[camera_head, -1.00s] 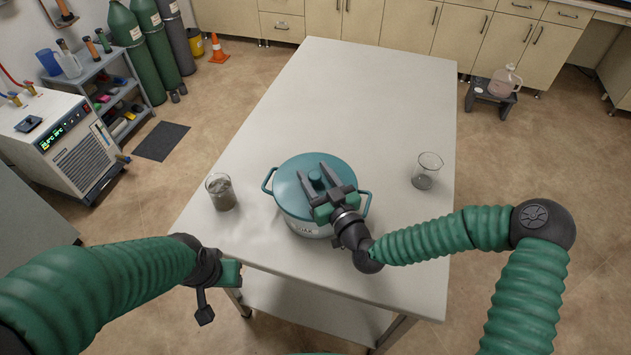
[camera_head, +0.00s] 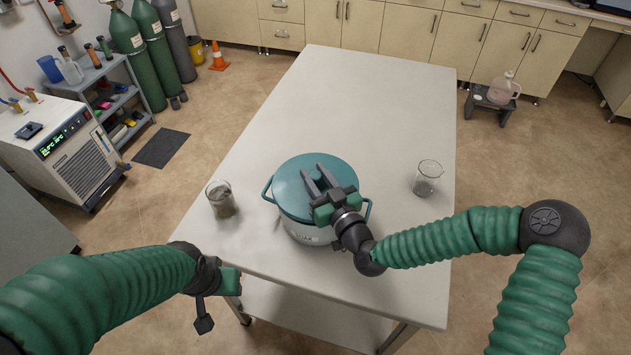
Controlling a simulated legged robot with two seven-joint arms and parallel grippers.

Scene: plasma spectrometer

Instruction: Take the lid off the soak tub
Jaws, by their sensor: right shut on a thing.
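The soak tub (camera_head: 300,234) is a pale pot with teal side handles, standing near the front of the table. Its round teal lid (camera_head: 291,184) lies on top, and I see no clear gap between lid and rim. My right gripper (camera_head: 315,174) reaches over the lid from the right and is shut on the lid's knob, which its fingers mostly hide. My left gripper (camera_head: 229,281) hangs low in front of the table's left front corner, away from the tub. Its fingers do not show clearly.
The tub stands on a pale table (camera_head: 360,100). A glass beaker with dark contents (camera_head: 222,199) stands left of the tub, and another beaker (camera_head: 427,180) stands to its right. The table's far half is clear.

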